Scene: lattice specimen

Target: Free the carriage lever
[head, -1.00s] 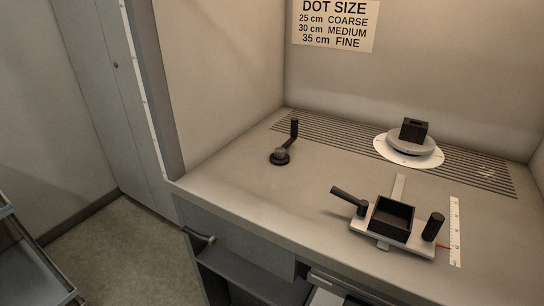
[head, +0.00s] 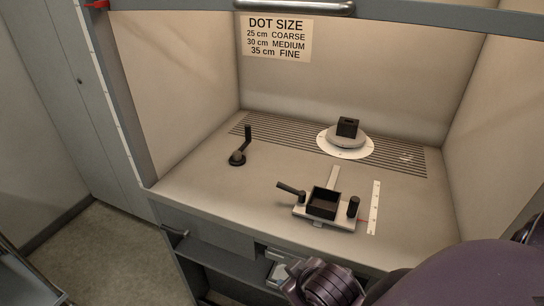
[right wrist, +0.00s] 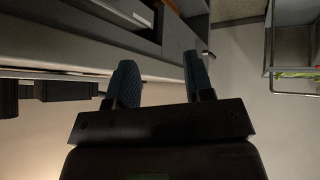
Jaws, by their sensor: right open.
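The carriage (head: 305,212) is a pale plate with an open black box (head: 323,203) on it, on the bench top. A black lever (head: 290,189) sticks out from its left end, tilted up to the left. A black upright knob (head: 353,207) stands at its right end. My right gripper (right wrist: 158,68) is open and empty in the right wrist view, apart from the carriage. Dark shapes at that view's left edge look like the box and knob. My left gripper is out of view.
A black crank (head: 239,156) stands at the bench's back left. A round turntable (head: 346,141) with a black block (head: 347,127) is at the back. A white scale (head: 374,207) lies right of the carriage. A raised sash with a handle (head: 295,8) crosses the top.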

